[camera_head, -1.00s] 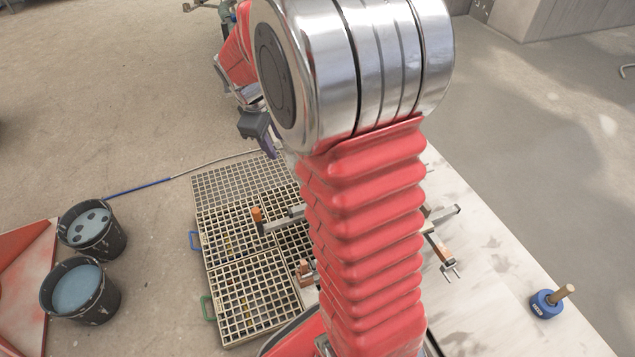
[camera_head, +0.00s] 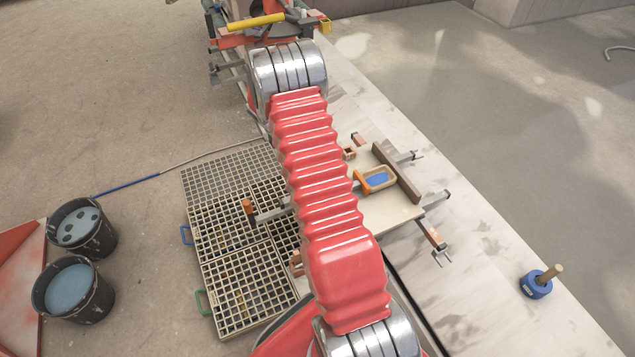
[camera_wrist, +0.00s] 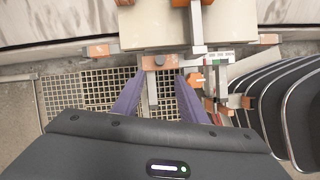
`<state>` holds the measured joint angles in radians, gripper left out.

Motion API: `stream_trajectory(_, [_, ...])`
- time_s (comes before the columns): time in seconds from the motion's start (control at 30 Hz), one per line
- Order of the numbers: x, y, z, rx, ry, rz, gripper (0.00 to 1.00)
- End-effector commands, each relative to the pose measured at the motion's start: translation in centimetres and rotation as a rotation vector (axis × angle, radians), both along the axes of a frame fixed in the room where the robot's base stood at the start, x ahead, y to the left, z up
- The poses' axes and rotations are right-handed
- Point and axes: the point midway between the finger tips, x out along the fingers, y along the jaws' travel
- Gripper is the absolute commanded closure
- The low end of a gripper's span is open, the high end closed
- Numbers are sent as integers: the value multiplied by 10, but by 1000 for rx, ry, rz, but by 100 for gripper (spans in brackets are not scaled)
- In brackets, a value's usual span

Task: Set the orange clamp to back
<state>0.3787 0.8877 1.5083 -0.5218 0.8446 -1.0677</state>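My gripper (camera_wrist: 160,74) shows in the wrist view with its two purple fingers apart. A brownish clamp block (camera_wrist: 161,62) with a grey bar lies at and between the fingertips; I cannot tell whether they touch. A bright orange clamp part (camera_wrist: 195,80) is just right of the right finger. In the head view, an orange clamp end (camera_head: 247,207) stands over the grates on a grey bar, and another orange piece (camera_head: 359,181) is on the cream board (camera_head: 400,214). I cannot tell which is the orange clamp. My arm hides my gripper in the head view.
Grates (camera_head: 250,287) lie left of my arm, with two buckets (camera_head: 75,287) beyond. A blue-lined tray (camera_head: 378,180) is on the board. A yellow-handled tool (camera_head: 256,20) is at the top. A blue pot (camera_head: 536,285) stands right. Black curved racks (camera_wrist: 290,105) are right in the wrist view.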

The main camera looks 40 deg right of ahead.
Motion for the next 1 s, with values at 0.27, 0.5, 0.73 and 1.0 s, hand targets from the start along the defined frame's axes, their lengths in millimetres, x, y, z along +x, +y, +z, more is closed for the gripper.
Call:
stream_trajectory(0.27, [-2, -8, -18, 2, 27, 28, 61])
stream_trajectory(0.5, [-2, -8, -18, 2, 26, 27, 61])
stream_trajectory(0.73, [-5, -13, -31, 3, 29, 25, 61])
stream_trajectory(1.0, [-13, -26, -67, 3, 29, 24, 61])
